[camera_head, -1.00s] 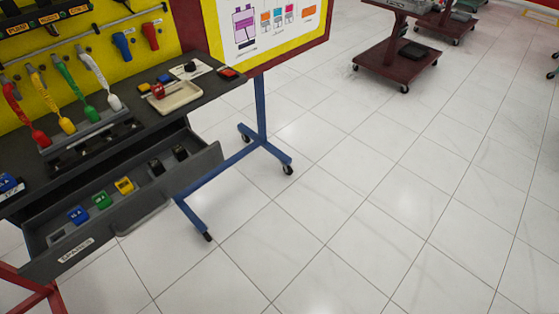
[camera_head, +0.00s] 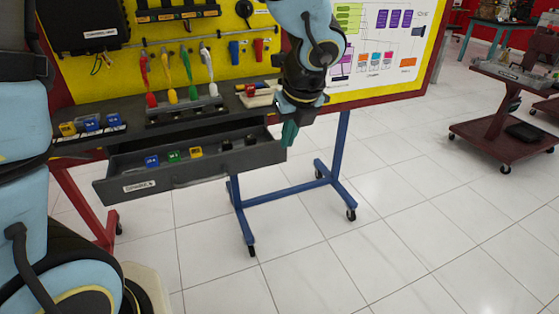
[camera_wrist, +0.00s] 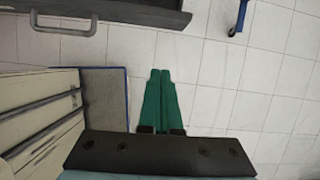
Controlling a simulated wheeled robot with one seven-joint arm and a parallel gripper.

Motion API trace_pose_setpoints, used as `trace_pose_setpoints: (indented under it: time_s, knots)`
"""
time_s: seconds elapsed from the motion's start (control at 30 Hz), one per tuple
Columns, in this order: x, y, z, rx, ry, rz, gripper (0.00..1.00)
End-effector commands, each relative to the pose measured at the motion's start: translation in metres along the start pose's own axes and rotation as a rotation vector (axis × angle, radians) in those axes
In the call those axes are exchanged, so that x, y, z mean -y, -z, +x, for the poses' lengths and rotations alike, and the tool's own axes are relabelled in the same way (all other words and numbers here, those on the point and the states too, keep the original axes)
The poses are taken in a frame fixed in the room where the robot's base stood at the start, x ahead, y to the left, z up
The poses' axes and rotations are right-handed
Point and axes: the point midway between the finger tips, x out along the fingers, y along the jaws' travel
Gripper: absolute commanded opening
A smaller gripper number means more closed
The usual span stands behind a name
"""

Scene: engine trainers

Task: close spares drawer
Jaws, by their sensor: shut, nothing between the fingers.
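The spares drawer (camera_head: 200,167) hangs open under the bench top. It is grey, with a SPARES label on its front and a bar handle. Blue, green and yellow blocks and dark parts lie in it. In the wrist view the drawer front (camera_wrist: 150,12) and its handle (camera_wrist: 62,28) cross the top edge. My gripper (camera_head: 289,133) has green fingers and is near the drawer's right end in the head view. In the wrist view my gripper (camera_wrist: 160,75) is shut and empty, pointing toward the drawer front, with floor showing between them.
The bench top (camera_head: 85,143) above holds blocks, a cable rack and a tray. Blue wheeled legs (camera_head: 265,203) stand on the right below it. A maroon cart (camera_head: 505,140) is farther right.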

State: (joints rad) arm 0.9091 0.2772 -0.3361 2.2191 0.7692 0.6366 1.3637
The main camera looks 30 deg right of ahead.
Motion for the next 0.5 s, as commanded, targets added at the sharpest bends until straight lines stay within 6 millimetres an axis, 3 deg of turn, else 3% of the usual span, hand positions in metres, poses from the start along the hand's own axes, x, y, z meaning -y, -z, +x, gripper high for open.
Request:
trace_pose_setpoints:
  time_s: [0.17,0.5]
  knots:
    - [0.007,0.005,0.013,0.006,0.007,0.057,0.0]
    - [0.006,0.005,0.081,0.004,0.004,0.053,0.0]
